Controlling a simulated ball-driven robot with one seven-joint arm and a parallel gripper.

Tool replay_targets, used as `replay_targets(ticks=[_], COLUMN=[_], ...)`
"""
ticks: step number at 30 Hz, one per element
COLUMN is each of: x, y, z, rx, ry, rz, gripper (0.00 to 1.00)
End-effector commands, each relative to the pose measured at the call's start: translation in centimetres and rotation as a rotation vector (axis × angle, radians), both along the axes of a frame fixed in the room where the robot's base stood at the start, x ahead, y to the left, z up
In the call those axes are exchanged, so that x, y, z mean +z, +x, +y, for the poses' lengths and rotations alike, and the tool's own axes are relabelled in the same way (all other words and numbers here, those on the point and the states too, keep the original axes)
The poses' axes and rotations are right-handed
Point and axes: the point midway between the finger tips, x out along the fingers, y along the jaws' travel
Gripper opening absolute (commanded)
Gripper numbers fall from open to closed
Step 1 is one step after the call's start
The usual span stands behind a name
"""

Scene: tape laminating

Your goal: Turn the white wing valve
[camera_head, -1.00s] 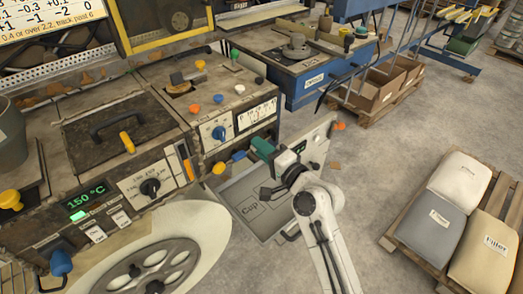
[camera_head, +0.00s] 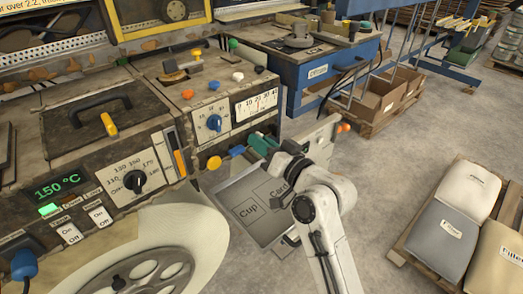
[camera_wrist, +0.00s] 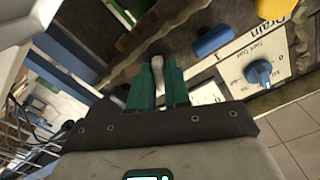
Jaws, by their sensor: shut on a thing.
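The white wing valve (camera_wrist: 157,64) shows in the wrist view as a pale knob between the green fingertips of my gripper (camera_wrist: 158,78). My gripper is shut on it. In the head view my gripper (camera_head: 262,145) is at the right front side of the machine, and I cannot make out the white valve there. A blue wing valve (camera_head: 237,150) and a yellow one (camera_head: 214,163) sit left of my gripper in the head view. The blue valve (camera_wrist: 212,40) and the yellow one (camera_wrist: 276,7) also show in the wrist view.
A grey tray (camera_head: 228,193) with Cup and Card compartments lies below my arm. A panel with a blue dial (camera_head: 215,123) stands above the valves. Boxes (camera_head: 375,100) and a pallet with sacks (camera_head: 465,215) are on the right; grey floor lies between.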

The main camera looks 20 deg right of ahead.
Motion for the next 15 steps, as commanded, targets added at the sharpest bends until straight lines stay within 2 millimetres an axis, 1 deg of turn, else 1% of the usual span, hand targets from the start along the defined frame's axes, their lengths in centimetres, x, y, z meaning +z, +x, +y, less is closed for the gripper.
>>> replay_targets(ticks=[1,9,15], x=[-0.58,-0.51,-0.46], y=[-0.02,-0.02,-0.01], z=[-0.01,-0.02,-0.02], rx=[0.001,0.000,0.001], ry=[-0.041,-0.257,-0.374], rz=[-0.010,-0.080,-0.116], gripper=[0.00,0.00,0.00])
